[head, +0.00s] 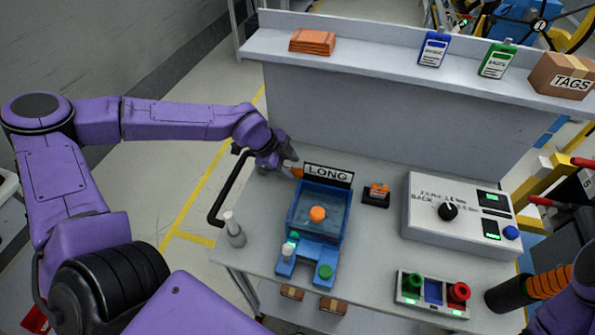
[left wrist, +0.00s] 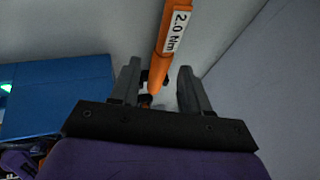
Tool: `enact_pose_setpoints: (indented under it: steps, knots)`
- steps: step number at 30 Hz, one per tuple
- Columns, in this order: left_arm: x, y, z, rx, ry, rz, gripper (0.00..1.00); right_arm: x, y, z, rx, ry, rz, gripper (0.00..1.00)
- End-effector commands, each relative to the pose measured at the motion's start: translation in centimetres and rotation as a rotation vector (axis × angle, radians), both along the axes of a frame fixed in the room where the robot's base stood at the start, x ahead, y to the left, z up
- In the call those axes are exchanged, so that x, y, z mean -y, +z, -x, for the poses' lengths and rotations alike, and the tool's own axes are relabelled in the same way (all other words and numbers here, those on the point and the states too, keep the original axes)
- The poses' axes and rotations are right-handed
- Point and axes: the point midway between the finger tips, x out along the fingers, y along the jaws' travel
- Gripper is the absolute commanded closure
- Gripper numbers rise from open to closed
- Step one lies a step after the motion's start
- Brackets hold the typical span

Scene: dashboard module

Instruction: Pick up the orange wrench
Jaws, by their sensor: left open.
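The orange wrench (left wrist: 171,45) bears a white "2.0 Nm" label. In the left wrist view it runs from the top edge down between my left gripper's (left wrist: 158,68) two grey fingers. The fingers are spread, with a gap on either side of the wrench. In the head view my left gripper (head: 289,160) is at the table's back left, beside the "LONG" sign. Only a small orange tip of the wrench (head: 297,172) shows there; the gripper and sign hide the rest. At the lower right edge part of my right arm shows, but its fingers do not.
A blue fixture (head: 333,246) with an orange knob stands right of my left gripper, behind it the "LONG" sign (head: 328,174). A grey control box (head: 425,215) is further right. A black rail (head: 230,188) borders the table's left side. The back panel (head: 390,120) rises behind.

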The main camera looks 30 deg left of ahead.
Motion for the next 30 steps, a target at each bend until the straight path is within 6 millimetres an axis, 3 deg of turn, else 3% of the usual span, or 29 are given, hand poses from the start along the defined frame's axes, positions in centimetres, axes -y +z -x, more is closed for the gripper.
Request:
enact_pose_setpoints:
  steps: [12, 19, 23, 24, 30]
  knots:
    - [2.2, -4.7, -2.4, -0.002, -0.006, 0.000, 0.54, 0.0, 1.5, 0.0, 0.000, 0.000, 0.000, 0.37]
    - [2.3, -5.0, -2.6, 0.000, -0.006, 0.001, 0.54, 0.0, 1.4, 0.0, 0.000, 0.000, 0.000, 0.37]
    - [2.3, -5.1, -2.6, -0.001, -0.006, 0.000, 0.94, 0.0, 1.4, 0.0, 0.000, 0.000, 0.000, 0.37]
    - [2.3, -5.1, -2.6, -0.001, -0.006, 0.000, 1.00, 0.0, 1.4, 0.0, 0.000, 0.000, 0.000, 0.37]
    - [2.2, -5.0, -2.6, -0.001, -0.006, -0.001, 1.00, 0.0, 1.4, 0.0, 0.000, 0.000, 0.000, 0.37]
